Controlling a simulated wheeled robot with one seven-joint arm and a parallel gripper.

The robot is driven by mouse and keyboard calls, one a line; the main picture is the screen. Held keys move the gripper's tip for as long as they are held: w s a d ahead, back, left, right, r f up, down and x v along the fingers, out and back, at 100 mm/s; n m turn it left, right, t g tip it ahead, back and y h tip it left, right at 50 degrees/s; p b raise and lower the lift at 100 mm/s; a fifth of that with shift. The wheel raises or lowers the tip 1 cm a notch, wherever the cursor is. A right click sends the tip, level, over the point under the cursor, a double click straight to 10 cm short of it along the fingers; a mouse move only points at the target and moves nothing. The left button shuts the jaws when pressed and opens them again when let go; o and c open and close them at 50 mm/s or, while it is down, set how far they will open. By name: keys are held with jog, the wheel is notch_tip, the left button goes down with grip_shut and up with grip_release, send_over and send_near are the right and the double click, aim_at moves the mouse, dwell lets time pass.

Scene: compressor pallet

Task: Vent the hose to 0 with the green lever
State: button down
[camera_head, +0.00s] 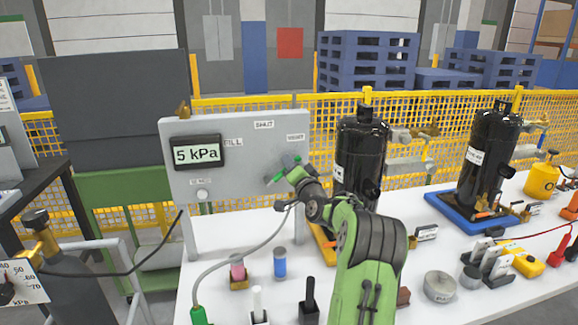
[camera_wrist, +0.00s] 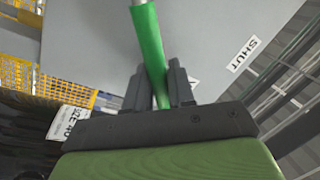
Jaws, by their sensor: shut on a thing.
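The grey panel (camera_head: 240,185) stands upright, with a display (camera_head: 195,153) reading 5 kPa. The labels FILL, SHUT (camera_head: 263,125) and VENT (camera_head: 296,137) are on it. The green lever (camera_wrist: 148,40) is on the panel's right side, below VENT; in the head view my gripper (camera_head: 287,171) covers part of it. In the wrist view my gripper (camera_wrist: 160,90) is shut on the lever, with one dark finger on each side. The grey hose (camera_head: 235,257) runs from behind my arm down to a green fitting (camera_head: 200,315).
Black tanks (camera_head: 360,155) stand to the right of the panel, close to my arm. A yellow fence (camera_head: 450,115) runs behind.

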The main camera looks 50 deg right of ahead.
jog(key=shift+d+f, duration=0.1)
dwell(0.3)
jog(key=c, duration=1.1)
grip_release()
jog(key=shift+s, duration=0.1)
jog(key=b+v, duration=0.3)
jog(key=v, duration=1.2)
jog(key=shift+s+a, duration=0.25)
jog(key=shift+s, duration=0.1)
